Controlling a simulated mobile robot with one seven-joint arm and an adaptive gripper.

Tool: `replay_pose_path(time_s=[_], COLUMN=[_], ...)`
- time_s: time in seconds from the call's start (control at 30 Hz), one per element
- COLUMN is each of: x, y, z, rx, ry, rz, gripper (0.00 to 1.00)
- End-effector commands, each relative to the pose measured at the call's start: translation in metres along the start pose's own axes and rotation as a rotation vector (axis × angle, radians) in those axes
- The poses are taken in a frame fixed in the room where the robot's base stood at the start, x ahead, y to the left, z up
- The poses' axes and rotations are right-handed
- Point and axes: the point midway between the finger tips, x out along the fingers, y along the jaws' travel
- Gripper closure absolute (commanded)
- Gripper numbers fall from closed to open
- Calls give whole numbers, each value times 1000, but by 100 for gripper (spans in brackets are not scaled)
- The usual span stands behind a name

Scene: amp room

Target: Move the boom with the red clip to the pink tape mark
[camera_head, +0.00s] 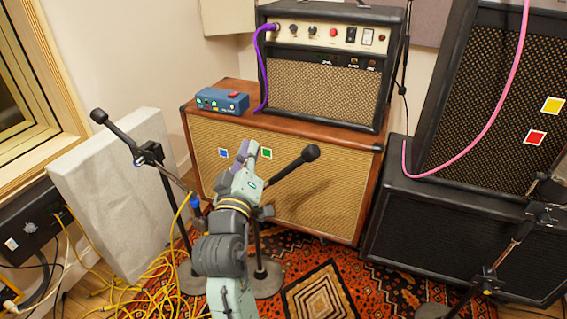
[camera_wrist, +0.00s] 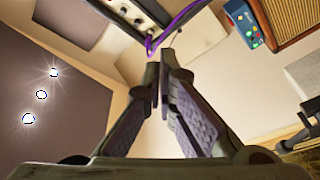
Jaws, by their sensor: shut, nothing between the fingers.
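I cannot make out a red clip or a pink tape mark in either view. A middle stand's boom carries a black microphone (camera_head: 310,153) in front of the brown cabinet; my arm hides much of this stand. A left boom (camera_head: 122,133) has a microphone at its upper end and a blue clip (camera_head: 195,202) lower down. A right boom (camera_head: 520,235) is partly cut off by the frame. My gripper (camera_head: 245,152), also in the wrist view (camera_wrist: 164,62), is shut and empty, apparently in front of the brown cabinet, left of the middle microphone.
The brown cabinet (camera_head: 330,205) bears blue and green squares, a blue pedal (camera_head: 222,101) and an amp head (camera_head: 325,85). The black cabinet (camera_head: 490,110) bears yellow and red squares; a pink cable (camera_head: 480,125) hangs before it. Yellow cables (camera_head: 130,285) lie at left.

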Motion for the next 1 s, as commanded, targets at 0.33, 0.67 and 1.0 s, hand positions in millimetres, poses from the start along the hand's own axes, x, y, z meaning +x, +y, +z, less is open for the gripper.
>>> replay_pose_path(time_s=[0.33,0.67,1.0], x=[17,82,85], y=[7,10,11], z=[64,72,103], rx=[-116,-111,-112], ry=[-162,-159,-158], rz=[27,26,23], gripper=[100,100,100])
